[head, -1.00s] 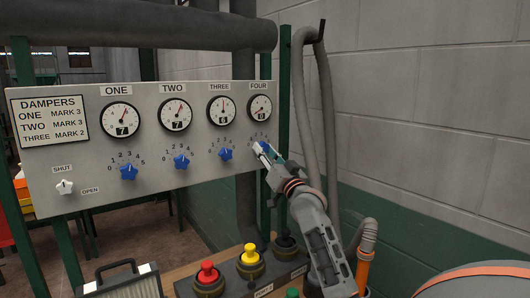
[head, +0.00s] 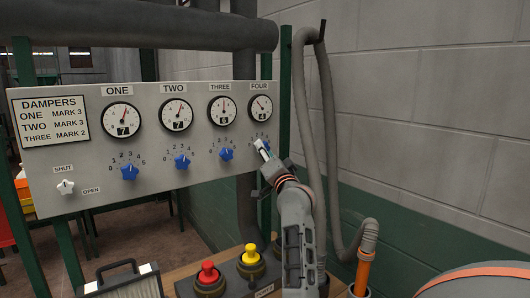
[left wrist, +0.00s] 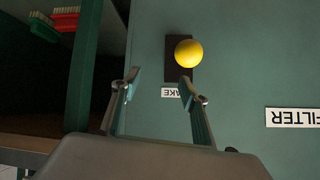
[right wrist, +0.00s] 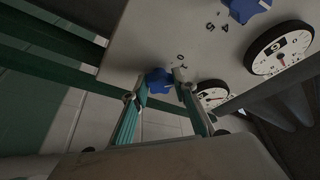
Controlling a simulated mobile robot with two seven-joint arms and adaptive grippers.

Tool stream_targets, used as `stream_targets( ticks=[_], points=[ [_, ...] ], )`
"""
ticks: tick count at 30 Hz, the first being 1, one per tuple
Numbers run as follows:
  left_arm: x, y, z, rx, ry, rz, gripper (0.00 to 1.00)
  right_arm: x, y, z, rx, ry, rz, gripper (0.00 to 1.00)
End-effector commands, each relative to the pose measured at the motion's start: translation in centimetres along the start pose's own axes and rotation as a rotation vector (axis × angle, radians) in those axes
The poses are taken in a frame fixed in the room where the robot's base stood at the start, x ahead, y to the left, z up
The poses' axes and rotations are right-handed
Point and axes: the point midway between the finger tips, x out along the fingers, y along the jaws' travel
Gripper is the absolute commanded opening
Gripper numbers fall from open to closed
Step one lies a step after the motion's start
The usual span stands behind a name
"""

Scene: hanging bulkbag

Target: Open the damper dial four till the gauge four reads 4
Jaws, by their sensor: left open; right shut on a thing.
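Damper dial four is a blue knob on the grey panel (head: 60,165), mostly hidden behind my right gripper (head: 262,148) in the head view. In the right wrist view the blue knob (right wrist: 158,80) sits between the fingertips of that gripper, which is shut on it. Gauge four (head: 259,109) is a round white dial above the knob. Its needle points up and left, and its small window seems to show 4. My left gripper (left wrist: 158,92) shows only in its wrist view, open and empty, facing a green surface.
Dials one (head: 130,172), two (head: 182,161) and three (head: 226,153) are in a row on the panel. A white shut/open knob (head: 65,187) is at left. Red (head: 208,272) and yellow (head: 250,255) buttons stand below.

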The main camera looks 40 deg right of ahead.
Motion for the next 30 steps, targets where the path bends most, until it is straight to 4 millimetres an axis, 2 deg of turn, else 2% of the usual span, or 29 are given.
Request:
stream_targets(
  ticks=[15,16,18,30],
  points=[
    [-0.01,0.03,0.04,0.000,-0.001,0.000,0.44,0.01,-0.07,-0.05,0.024,0.001,0.009,0.06],
    [-0.01,0.03,0.04,0.000,-0.001,0.000,0.44,0.01,-0.07,-0.06,0.024,0.001,0.009,0.33],
    [-0.02,0.03,0.04,0.000,-0.001,0.001,0.44,0.01,-0.07,-0.06,0.024,0.001,0.009,0.44],
    [-0.10,0.03,0.31,0.000,-0.005,0.001,0.44,0.00,0.02,-0.02,0.007,0.000,0.003,0.44]
  ],
)
